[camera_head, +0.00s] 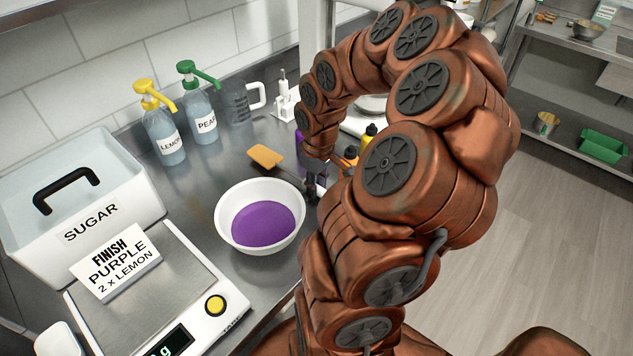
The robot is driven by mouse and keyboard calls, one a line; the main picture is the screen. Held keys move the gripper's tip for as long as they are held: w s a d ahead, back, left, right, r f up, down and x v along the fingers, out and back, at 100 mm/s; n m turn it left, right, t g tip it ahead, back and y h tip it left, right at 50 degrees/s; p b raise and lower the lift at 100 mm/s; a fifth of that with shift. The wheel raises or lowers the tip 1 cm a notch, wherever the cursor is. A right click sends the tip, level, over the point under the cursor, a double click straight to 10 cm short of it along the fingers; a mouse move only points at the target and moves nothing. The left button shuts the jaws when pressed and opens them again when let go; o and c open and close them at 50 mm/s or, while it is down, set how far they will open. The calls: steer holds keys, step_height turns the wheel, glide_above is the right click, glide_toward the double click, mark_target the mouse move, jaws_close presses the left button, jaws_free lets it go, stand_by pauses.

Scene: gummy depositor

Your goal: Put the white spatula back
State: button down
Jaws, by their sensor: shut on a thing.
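My gripper (316,187) points down just right of the white bowl, partly hidden behind my own arm. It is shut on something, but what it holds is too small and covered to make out. I cannot clearly pick out the white spatula. A white stand (286,105) with an upright white piece is at the back of the counter, beside the clear jug; I cannot tell whether a spatula is in it. The white bowl (224,229) holds purple liquid (262,224).
Lemon (163,135) and pear (201,115) pump bottles and a clear jug (236,104) line the wall. Small bottles (369,133) stand behind my arm. A sugar bin (110,195), scale (190,275) and sign (115,262) fill the left.

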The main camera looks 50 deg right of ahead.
steer(key=shift+f+b, duration=0.55)
steer(key=shift+f, duration=0.05)
stand_by(0.4)
steer(key=c, duration=0.9)
jaws_free()
steer(key=shift+r, duration=0.1)
step_height(320, 180, up, 12)
steer(key=shift+s, duration=0.25)
